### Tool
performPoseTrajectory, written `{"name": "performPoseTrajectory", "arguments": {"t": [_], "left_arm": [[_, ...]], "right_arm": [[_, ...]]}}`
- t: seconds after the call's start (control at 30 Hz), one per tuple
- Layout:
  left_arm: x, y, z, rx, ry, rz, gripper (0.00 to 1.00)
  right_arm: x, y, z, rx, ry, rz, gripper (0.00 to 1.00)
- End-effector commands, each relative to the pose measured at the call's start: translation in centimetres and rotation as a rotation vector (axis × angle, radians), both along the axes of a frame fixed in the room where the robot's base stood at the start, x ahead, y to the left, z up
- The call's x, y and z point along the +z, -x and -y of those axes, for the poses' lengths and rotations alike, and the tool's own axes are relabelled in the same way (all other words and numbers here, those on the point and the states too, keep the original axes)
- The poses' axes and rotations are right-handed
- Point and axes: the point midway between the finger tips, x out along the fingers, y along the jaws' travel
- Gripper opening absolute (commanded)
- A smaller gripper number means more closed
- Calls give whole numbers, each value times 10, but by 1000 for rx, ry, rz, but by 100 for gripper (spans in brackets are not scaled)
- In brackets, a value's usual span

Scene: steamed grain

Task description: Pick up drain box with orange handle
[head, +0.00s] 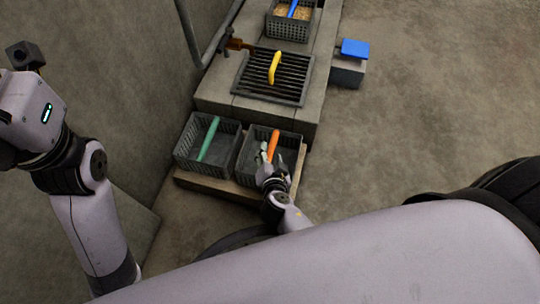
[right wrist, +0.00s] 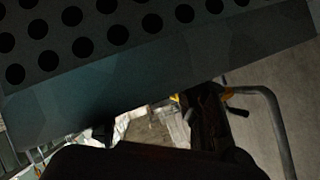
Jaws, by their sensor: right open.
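The drain box with the orange handle is a dark grey mesh basket (head: 287,159) at the lower middle of the head view. Its orange handle (head: 273,145) is a bar running across its top. My right gripper (head: 262,157) is open over this basket, just left of the orange handle. I cannot tell whether a finger touches the handle. In the right wrist view a dark panel with round holes (right wrist: 150,45) fills the top, and it looks like a basket's wall.
A similar basket with a green handle (head: 208,141) stands close on the left. Behind are a slatted grate with a yellow handle (head: 274,67) and a basket with a blue handle (head: 287,27). A wall (head: 130,70) rises at left. Open floor (head: 430,100) lies at right.

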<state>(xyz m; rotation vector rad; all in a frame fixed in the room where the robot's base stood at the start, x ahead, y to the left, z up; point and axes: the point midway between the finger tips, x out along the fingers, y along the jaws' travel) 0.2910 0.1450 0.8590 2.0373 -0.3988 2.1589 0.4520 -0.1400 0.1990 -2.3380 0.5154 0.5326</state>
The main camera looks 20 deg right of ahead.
Motion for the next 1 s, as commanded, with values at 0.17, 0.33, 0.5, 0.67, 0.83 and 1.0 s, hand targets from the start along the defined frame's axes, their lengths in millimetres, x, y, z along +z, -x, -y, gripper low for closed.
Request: {"name": "performPoseTrajectory", "arguments": {"t": [0.17,0.33,0.5,0.67,0.83,1.0], "left_arm": [[0,0,0,0,0,0,37],[0,0,0,0,0,0,37],[0,0,0,-1,0,0,37],[0,0,0,-1,0,0,37],[0,0,0,-1,0,0,37],[0,0,0,-1,0,0,37]], "right_arm": [[0,0,0,1,1,0,34],[0,0,0,1,1,0,23],[0,0,0,1,1,0,12],[0,0,0,1,1,0,1],[0,0,0,0,1,-1,0],[0,0,1,0,1,-1,0]]}}
